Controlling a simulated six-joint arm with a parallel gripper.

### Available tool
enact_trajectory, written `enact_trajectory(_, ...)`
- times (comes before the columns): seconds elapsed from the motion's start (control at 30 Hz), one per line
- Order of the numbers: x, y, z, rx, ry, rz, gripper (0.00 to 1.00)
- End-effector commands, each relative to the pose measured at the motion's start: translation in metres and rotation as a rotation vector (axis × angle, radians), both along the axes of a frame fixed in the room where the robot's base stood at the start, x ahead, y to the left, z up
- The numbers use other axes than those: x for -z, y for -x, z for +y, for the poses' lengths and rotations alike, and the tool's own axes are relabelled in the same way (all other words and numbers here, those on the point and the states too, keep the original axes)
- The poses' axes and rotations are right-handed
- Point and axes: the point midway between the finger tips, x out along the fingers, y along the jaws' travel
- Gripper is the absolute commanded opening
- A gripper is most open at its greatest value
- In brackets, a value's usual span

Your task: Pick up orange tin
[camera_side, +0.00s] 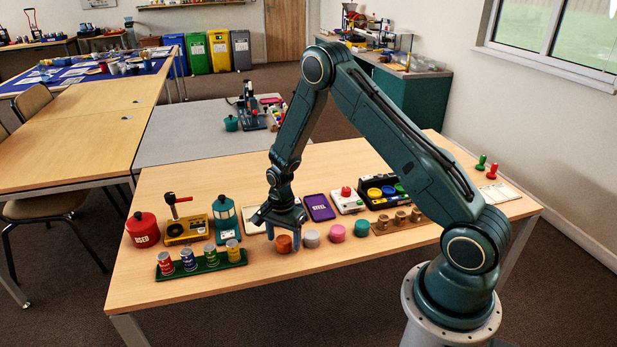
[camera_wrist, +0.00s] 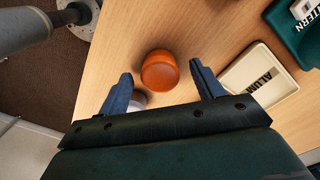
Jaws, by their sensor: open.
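The orange tin (camera_side: 284,244) stands on the table near its front, at the left end of a row of small round tins. In the wrist view the orange tin (camera_wrist: 160,70) shows from above, ahead of and between my two blue fingers. My gripper (camera_side: 284,232) points down at the orange tin, its fingers close to it in the side view. In the wrist view my gripper (camera_wrist: 160,84) is open and holds nothing. A pale tin (camera_wrist: 138,100) is partly hidden behind my left finger in the wrist view.
Silver (camera_side: 311,238), pink (camera_side: 337,233) and teal (camera_side: 362,228) tins stand to the right of the orange one. A green rack (camera_side: 203,267) with several small cans is to the left. A cream tray (camera_wrist: 260,77) lies right of the tin in the wrist view. Bare table lies in front.

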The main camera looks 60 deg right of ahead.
Motion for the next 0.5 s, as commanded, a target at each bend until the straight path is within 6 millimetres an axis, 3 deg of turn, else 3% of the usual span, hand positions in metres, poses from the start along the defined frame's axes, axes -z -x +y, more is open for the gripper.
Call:
enact_trajectory(0.2,0.015,0.0,0.0,0.0,0.0,0.0,0.66)
enact_trajectory(0.5,0.015,0.0,0.0,0.0,0.0,-0.001,0.66)
